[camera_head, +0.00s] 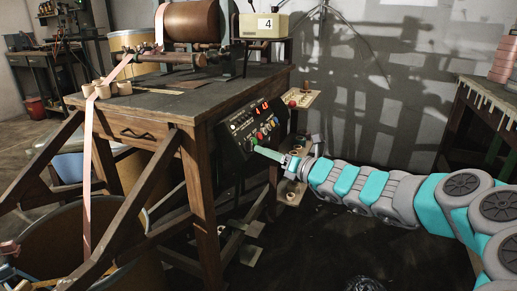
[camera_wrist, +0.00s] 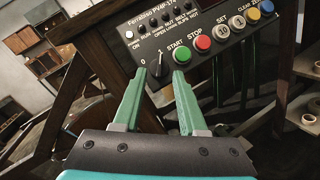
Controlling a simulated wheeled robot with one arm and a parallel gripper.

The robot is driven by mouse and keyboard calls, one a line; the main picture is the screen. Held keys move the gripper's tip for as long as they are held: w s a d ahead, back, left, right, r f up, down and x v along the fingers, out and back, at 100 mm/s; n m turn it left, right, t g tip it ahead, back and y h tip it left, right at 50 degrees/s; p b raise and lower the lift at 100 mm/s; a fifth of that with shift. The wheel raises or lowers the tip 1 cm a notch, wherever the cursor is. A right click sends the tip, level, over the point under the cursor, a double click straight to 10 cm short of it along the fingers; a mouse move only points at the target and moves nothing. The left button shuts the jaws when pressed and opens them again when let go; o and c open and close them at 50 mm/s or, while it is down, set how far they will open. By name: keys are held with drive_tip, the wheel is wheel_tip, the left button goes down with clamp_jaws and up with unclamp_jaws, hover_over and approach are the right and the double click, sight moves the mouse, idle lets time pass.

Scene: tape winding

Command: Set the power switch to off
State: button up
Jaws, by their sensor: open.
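The black control panel (camera_head: 247,119) is mounted on the side of the wooden workbench and fills the upper part of the wrist view. The power switch (camera_wrist: 159,67) looks like a dark rotary knob at the panel's lower left, with 0 and 1 marks near it. The knob's pointer is too small to read surely. My gripper (camera_wrist: 158,78), with green fingers, is open, its tips to the left and right of the knob. I cannot tell if they touch it. In the head view my gripper (camera_head: 262,152) reaches the panel's lower edge and hides the knob.
Beside the knob are the green start button (camera_wrist: 181,54) and red stop button (camera_wrist: 203,43); white, yellow and blue buttons lie farther right. A red display (camera_head: 263,105) is lit on the panel. Small shelves with spools (camera_head: 298,98) stand right of the bench.

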sight(252, 146)
drive_tip(key=shift+x, duration=2.15)
drive_tip(key=shift+c, duration=0.3)
clamp_jaws()
